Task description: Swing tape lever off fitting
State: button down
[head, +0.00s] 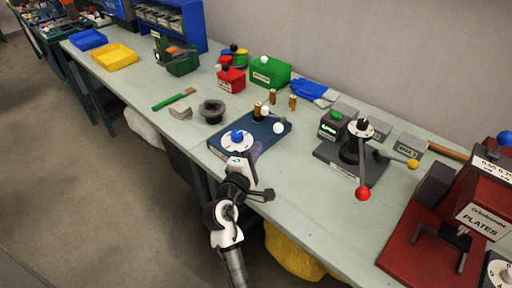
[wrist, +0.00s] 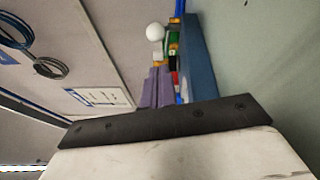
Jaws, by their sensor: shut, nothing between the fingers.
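The blue fixture plate (head: 220,150) lies at the table's front edge in the head view. It bears a white dial with a blue knob (head: 238,136) and, at its back, a small post with a brass part (head: 257,109). A lever with a white ball end (head: 278,128) reaches from near that post towards the plate's right side. My gripper (head: 257,147) is over the plate's front right, shut and empty, apart from the ball. In the wrist view, the white ball (wrist: 155,32) shows just beyond my closed fingertips (wrist: 157,68). The lever's contact with the fitting is too small to tell.
A dark funnel-like part (head: 211,110) stands left of the plate. Brass fittings (head: 292,102), a green box (head: 270,72) and blue gloves (head: 313,92) lie behind. A black lever station with a red ball (head: 363,193) stands right. Bare table lies between it and the plate.

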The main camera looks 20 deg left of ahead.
aim_at(278, 127)
jog(key=w, duration=0.2)
jog(key=w+p, duration=0.1)
jog(key=w, duration=0.1)
jog(key=w+p, duration=0.1)
jog(key=w, duration=0.1)
jog(key=shift+r, duration=0.3)
jog(key=shift+w+f, duration=0.1)
jog(key=shift+w, duration=0.6)
